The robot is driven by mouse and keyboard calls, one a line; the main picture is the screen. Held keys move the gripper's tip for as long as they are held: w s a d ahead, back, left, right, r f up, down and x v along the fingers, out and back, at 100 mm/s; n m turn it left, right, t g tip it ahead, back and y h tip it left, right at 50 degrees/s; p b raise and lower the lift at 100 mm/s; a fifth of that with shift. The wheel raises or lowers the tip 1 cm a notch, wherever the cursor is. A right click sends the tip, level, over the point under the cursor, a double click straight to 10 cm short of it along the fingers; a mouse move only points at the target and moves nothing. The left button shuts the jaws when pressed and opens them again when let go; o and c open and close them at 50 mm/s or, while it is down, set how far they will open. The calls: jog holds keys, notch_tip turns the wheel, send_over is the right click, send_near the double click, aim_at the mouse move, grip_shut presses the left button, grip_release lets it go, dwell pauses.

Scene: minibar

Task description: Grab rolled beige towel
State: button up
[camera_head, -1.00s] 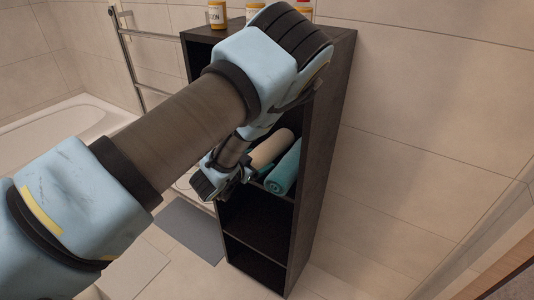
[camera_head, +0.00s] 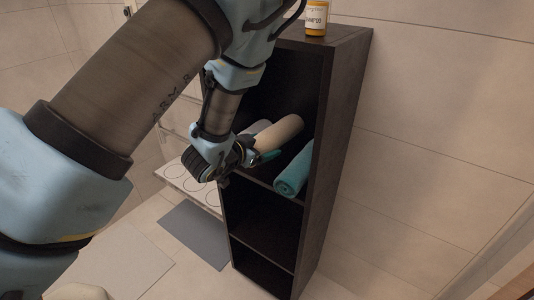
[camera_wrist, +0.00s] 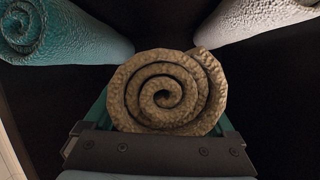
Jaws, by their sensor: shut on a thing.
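The rolled beige towel (camera_head: 277,134) lies in the dark shelf unit, lifted or tilted in my gripper's hold; I cannot tell if it still touches the shelf. In the wrist view its spiral end (camera_wrist: 165,92) faces the camera, between the two teal fingers. My gripper (camera_head: 256,156) is shut on the near end of the towel. It also shows in the wrist view (camera_wrist: 165,128). The far end of the towel points into the shelf.
A rolled teal towel (camera_head: 294,172) lies to the right on the same shelf, and a rolled grey-white towel (camera_head: 257,127) lies to the left. The dark shelf unit (camera_head: 340,110) has side walls close by. A shampoo bottle (camera_head: 316,17) stands on top. A grey mat (camera_head: 196,235) lies on the floor.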

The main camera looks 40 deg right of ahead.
jog(key=s+a+p, duration=0.2)
jog(key=a+p, duration=0.3)
jog(key=a, duration=0.3)
jog(key=s+a+p, duration=0.2)
jog(key=a+p, duration=0.3)
jog(key=a, duration=0.4)
jog(key=shift+s+p, duration=0.25)
jog(key=shift+p, duration=0.15)
